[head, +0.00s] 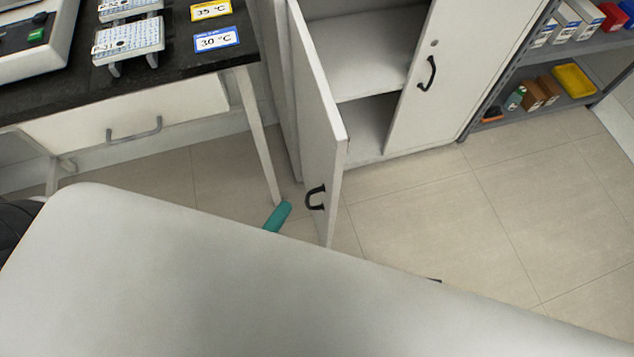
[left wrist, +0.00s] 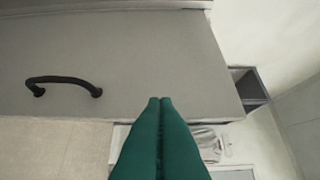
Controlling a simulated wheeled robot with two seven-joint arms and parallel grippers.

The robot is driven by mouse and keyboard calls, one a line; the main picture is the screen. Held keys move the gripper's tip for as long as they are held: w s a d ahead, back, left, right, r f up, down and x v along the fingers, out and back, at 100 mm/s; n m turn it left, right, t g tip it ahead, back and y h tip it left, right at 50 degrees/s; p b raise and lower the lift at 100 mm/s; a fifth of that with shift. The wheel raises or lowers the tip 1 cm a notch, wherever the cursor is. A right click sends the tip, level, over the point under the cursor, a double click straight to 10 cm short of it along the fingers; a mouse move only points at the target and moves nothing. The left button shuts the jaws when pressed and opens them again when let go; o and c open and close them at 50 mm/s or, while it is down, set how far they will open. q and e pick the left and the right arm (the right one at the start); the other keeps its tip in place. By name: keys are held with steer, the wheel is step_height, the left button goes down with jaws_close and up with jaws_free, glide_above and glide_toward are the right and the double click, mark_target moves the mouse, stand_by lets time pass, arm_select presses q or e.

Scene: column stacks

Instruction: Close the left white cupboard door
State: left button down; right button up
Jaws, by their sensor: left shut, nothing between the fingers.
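The left white cupboard door (head: 322,130) stands open, swung out from the cupboard toward me. Its outer face, with a black handle (head: 315,197), faces left. My left gripper (head: 284,207) shows as a teal finger part just left of the door, low near the handle; the rest is hidden behind a pale surface in front. In the left wrist view the teal fingers (left wrist: 160,101) are together and empty, in front of the grey-looking door panel (left wrist: 150,60), right of its handle (left wrist: 62,84). I cannot tell whether they touch it. My right gripper is not in view.
The right cupboard door (head: 415,110) is shut. The open left half shows a shelf (head: 365,65). A dark-topped bench (head: 180,75) with a drawer and a leg stands left of the door. A grey rack (head: 550,60) stands right. The tiled floor right of the door is clear.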

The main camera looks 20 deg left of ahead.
mark_target(328, 171)
arm_select(q)
steer(key=shift+w+d, duration=0.75)
steer(key=shift+w, duration=0.4)
steer(key=shift+w+d, duration=0.7)
steer(key=shift+w, duration=0.5)
steer(key=shift+w+d, duration=0.75)
steer(key=shift+w, duration=0.4)
